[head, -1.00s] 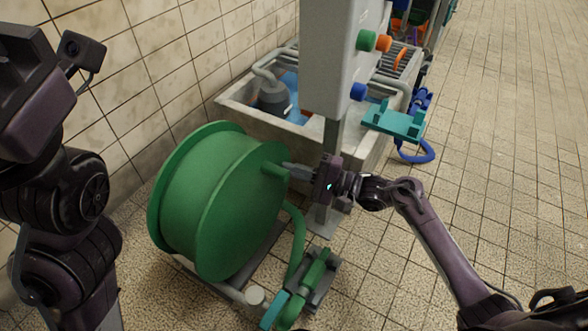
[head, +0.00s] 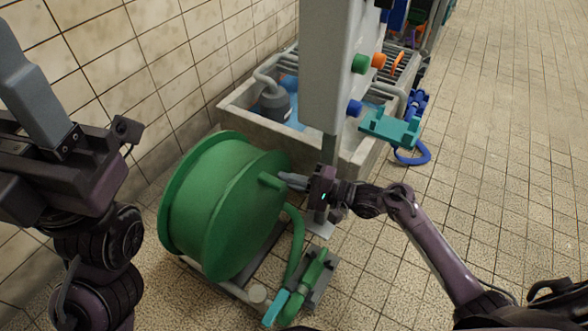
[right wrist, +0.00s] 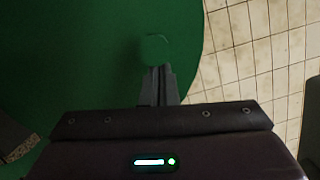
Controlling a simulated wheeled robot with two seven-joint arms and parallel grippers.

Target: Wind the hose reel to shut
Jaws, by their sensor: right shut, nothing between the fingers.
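The green hose reel (head: 195,200) stands on the floor at the left middle. Its crank peg (head: 268,181) sticks out of the right face near the upper edge. My right gripper (head: 284,178) is shut and empty, its fingertips right by the peg's outer end. In the right wrist view the shut fingertips (right wrist: 157,72) overlap the lower edge of the round peg end (right wrist: 154,48); I cannot tell whether they touch. The green reel face (right wrist: 80,60) fills the left there. My left gripper (head: 40,95) is at the left edge, partly cut off, away from the reel; its jaw state is unclear.
A green hose (head: 294,245) runs from the reel down to a green and teal fitting (head: 300,285) on the floor. A grey post and cabinet (head: 335,75) stand behind the gripper, with a concrete basin (head: 245,118) beyond. The tiled floor (head: 480,170) at the right is clear.

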